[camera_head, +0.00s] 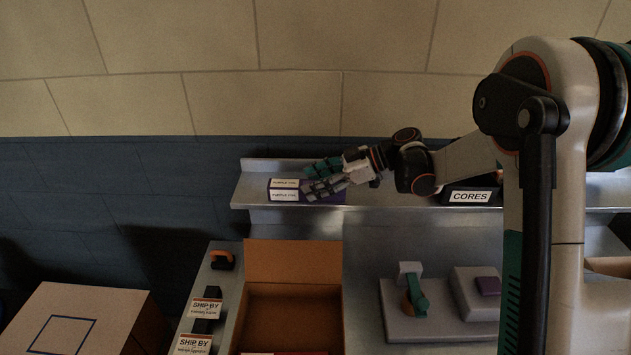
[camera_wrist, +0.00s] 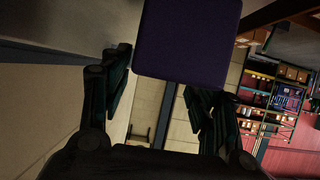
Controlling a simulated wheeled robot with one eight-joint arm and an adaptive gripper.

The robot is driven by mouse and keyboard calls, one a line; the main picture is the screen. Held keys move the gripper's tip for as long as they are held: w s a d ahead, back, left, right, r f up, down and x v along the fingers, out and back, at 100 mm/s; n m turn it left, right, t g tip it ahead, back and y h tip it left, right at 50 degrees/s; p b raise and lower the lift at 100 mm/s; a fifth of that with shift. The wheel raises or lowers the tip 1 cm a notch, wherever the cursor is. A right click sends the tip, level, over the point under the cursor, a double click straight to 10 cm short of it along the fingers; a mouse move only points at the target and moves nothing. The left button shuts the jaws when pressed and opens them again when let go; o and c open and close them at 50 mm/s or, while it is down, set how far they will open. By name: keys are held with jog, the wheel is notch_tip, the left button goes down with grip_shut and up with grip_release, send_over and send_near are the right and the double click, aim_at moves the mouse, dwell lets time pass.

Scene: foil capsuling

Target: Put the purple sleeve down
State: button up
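Purple boxes labelled "PURPLE FOIL" (camera_head: 285,196) sit stacked on the metal shelf (camera_head: 255,165), near its left end. No other purple sleeve can be told apart from them. My gripper (camera_head: 312,180) points left at the stack, its fingers spread at the right of the labels and partly covering the purple behind. In the wrist view, a plain purple block (camera_wrist: 188,40) fills the top middle. The fingers (camera_wrist: 160,85) stand apart below it, with tan wall visible between them. The left finger is beside the block's edge; the right fingertip is partly hidden by the block.
A black bin marked "CORES" (camera_head: 470,196) stands farther right on the shelf. Below are an open cardboard box (camera_head: 290,262), a grey fixture with a green part (camera_head: 417,305), and a grey block with a small purple piece (camera_head: 488,286). A closed carton (camera_head: 85,310) is at lower left.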

jog(key=shift+d+r, duration=0.25)
jog(key=shift+r, duration=0.05)
jog(key=p+v, duration=0.2)
jog(key=v, duration=0.9)
jog(key=s+r+m+t+h, duration=0.1)
jog(key=s+r+m+h, duration=0.15)
jog(key=s+m, duration=0.35)
jog(key=s+r+m+t+h, duration=0.2)
jog(key=s+m+h, duration=0.15)
jog(key=s, duration=0.45)
jog(key=s+d+f+m+t+h, duration=0.1)
jog(key=s+d+m+h, duration=0.2)
jog(key=s, duration=0.5)
jog(key=s+d+f+m+t+h, duration=0.1)
jog(key=s+d+m+t+h, duration=0.1)
jog(key=s+d+m, duration=0.3)
jog(key=s+d+h, duration=0.1)
jog(key=s, duration=0.2)
jog(key=shift+s+f+t+h, duration=0.25)
jog(key=shift+t+h, duration=0.05)
jog(key=shift+h, duration=0.1)
